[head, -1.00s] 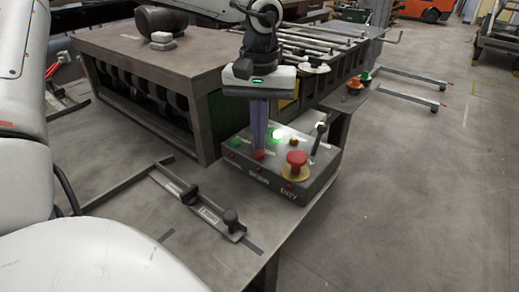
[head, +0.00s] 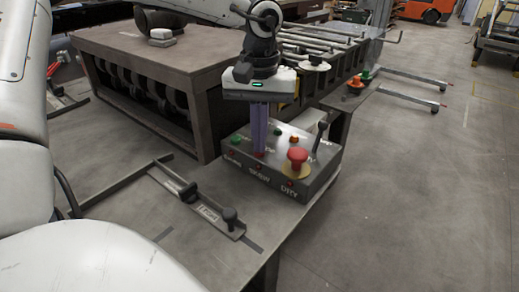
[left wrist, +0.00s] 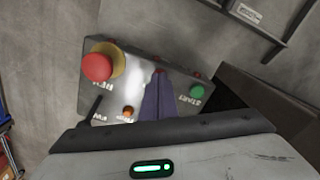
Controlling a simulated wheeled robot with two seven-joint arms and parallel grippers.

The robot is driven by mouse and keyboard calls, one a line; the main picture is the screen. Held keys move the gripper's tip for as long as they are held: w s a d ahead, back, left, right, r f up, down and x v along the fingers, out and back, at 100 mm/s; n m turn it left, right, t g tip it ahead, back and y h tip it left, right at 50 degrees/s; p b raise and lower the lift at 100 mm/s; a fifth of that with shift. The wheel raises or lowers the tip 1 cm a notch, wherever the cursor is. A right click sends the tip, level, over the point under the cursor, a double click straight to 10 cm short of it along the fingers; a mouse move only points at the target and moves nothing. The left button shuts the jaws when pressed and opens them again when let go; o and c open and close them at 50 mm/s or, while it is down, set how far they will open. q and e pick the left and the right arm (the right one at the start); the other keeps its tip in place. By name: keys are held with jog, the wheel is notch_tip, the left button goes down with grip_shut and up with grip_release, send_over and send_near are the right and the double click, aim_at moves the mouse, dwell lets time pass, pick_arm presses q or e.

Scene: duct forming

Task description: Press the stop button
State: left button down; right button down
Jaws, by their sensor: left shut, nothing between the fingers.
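The grey control box (head: 240,172) stands on the table's corner. My left gripper (head: 259,152) points down over it, fingers shut and empty, with their tips at a small red button (head: 260,155) that they mostly hide. The tips appear to touch it; how far it is pressed cannot be told. In the left wrist view the shut fingers (left wrist: 158,74) reach the box beside the green START button (left wrist: 197,91). A big red mushroom button on a yellow base (head: 297,157) sits to the right of the fingers, apart from them. The green lamp (head: 277,132) is unlit. My right gripper is not in view.
An orange button (head: 294,139) and a black lever (head: 320,136) are on the box near the fingers. A metal bar with knobs (head: 200,204) lies on the table to the left. A roller machine (head: 160,55) stands behind. Open floor (head: 430,200) lies to the right.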

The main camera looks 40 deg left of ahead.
pick_arm(q)
notch_tip(320, 180, up, 7)
jog(key=p, duration=0.5)
dwell(0.3)
dwell(0.9)
